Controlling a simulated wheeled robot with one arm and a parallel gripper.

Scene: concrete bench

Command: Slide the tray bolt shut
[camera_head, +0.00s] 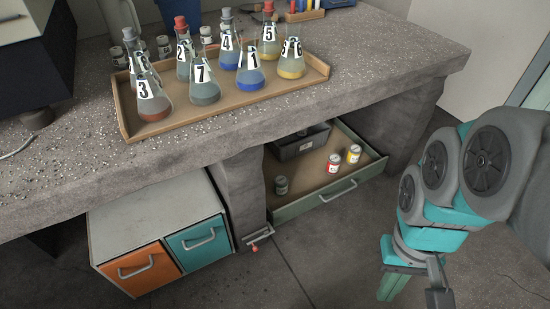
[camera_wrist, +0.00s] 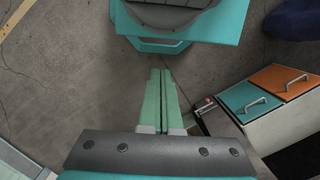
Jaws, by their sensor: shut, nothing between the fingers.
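A small metal bolt (camera_head: 260,236) with a red knob sits low at the foot of the concrete pillar, just left of the pulled-out drawer (camera_head: 296,209). Its knob hangs at the left end of the bar. I cannot tell the exact position of its bar. A small part with a red spot, likely the bolt (camera_wrist: 207,103), shows in the wrist view right of my fingers. My gripper (camera_head: 388,296) is low at the right in the head view, well apart from the bolt. In the wrist view my gripper (camera_wrist: 161,74) has its teal fingers together and empty.
The open drawer holds a dark bin (camera_head: 300,143) and several small cans. A cabinet (camera_head: 150,215) with orange and teal fronts stands left of the bolt. Above, a wooden tray (camera_head: 230,103) of numbered flasks sits on the bench. Floor before the drawer is clear.

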